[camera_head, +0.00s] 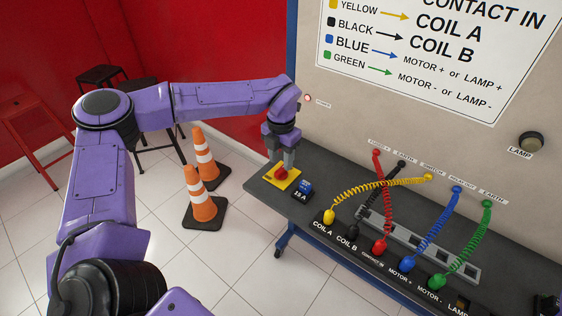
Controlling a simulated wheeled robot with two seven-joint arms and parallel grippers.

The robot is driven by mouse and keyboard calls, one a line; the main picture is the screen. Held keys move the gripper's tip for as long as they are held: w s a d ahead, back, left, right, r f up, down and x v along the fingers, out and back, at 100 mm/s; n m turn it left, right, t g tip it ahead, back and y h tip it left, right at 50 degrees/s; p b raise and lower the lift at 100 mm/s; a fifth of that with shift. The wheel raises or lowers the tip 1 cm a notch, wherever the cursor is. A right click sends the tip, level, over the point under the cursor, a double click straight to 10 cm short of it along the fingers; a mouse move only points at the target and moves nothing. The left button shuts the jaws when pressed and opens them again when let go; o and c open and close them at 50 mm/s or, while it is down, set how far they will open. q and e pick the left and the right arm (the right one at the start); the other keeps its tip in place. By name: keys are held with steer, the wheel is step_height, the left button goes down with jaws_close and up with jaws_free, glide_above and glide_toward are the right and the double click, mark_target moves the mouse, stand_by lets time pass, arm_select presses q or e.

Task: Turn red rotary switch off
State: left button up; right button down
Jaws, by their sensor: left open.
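The red rotary switch (281,174) sits on a yellow plate (291,182) at the left end of the dark bench top. My left gripper (282,163) points down right at the switch, with its fingers around or just above the red knob. I cannot tell whether the fingers touch it. The gripper partly hides the knob, so its turn position is unclear. My right gripper is not in view.
A blue 15 A component (305,187) sits close to the right of the switch. Coiled coloured cables (380,187) run from the bench to the back panel (400,130). Orange cones (203,195) and stools (150,125) stand on the floor at left.

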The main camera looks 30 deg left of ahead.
mark_target(281, 168)
arm_select(q)
steer(key=f, duration=0.2)
steer(key=shift+w+f, duration=0.2)
steer(key=shift+f, duration=0.2)
steer(key=shift+s+f, duration=0.1)
steer(key=shift+f, duration=0.2)
steer(key=shift+c, duration=0.3)
jaws_close()
